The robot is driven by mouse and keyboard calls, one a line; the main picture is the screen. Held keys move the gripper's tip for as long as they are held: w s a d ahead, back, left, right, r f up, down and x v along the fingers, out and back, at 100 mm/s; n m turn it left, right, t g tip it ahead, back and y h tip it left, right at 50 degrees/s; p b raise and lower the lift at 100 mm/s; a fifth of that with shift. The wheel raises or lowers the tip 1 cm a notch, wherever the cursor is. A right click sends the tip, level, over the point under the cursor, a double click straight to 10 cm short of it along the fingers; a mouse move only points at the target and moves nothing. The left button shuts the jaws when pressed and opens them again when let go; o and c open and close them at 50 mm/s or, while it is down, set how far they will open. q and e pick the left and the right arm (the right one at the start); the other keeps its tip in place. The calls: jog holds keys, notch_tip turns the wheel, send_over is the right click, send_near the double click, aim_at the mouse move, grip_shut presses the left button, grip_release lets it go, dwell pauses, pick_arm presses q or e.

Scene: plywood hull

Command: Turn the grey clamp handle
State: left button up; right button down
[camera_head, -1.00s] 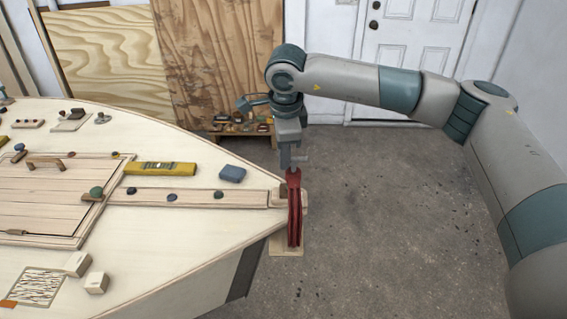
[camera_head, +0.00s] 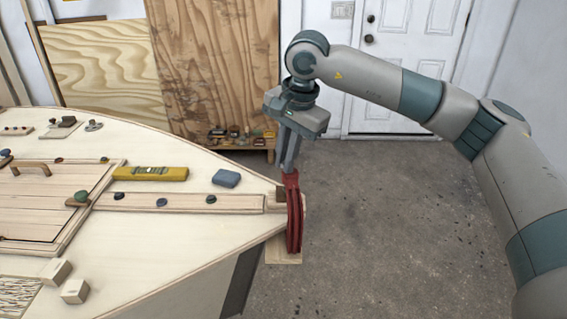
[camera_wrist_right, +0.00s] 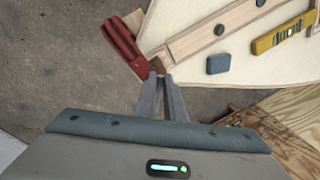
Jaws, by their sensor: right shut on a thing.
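A red clamp (camera_head: 294,220) sits at the pointed tip of the plywood hull (camera_head: 215,248), beside a small brown block (camera_head: 281,194). My right gripper (camera_head: 288,168) reaches down from above, its fingers close together at the clamp's top end. It is shut on the grey clamp handle, which the fingers mostly hide. In the right wrist view the fingertips (camera_wrist_right: 160,78) meet just beside the end of the red clamp (camera_wrist_right: 123,46). My left gripper is not in view.
On the deck lie a yellow level (camera_head: 150,173), a blue block (camera_head: 226,178) and two pale wood blocks (camera_head: 74,291). A low bench with small items (camera_head: 240,140) stands behind, by leaning plywood sheets (camera_head: 215,70). The concrete floor (camera_head: 400,230) right of the hull is clear.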

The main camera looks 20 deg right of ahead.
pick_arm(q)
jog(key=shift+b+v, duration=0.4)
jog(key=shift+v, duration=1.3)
pick_arm(e)
jog(key=shift+s+d+f+n+g, duration=0.1)
jog(key=shift+d+n+g, duration=0.05)
jog(key=shift+n, duration=0.6)
jog(key=shift+s+d+f+n+g, duration=0.1)
jog(key=shift+d+n+g, duration=0.05)
jog(key=shift+n, duration=0.6)
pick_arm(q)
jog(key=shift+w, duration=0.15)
pick_arm(e)
jog(key=c, duration=1.8)
grip_release()
jog(key=shift+c, duration=0.2)
jog(key=shift+r, duration=0.1)
jog(key=shift+r, duration=0.1)
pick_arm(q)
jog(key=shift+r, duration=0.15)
pick_arm(e)
notch_tip(320, 180, up, 17)
jog(key=s+d, duration=0.2)
jog(key=shift+d, duration=0.25)
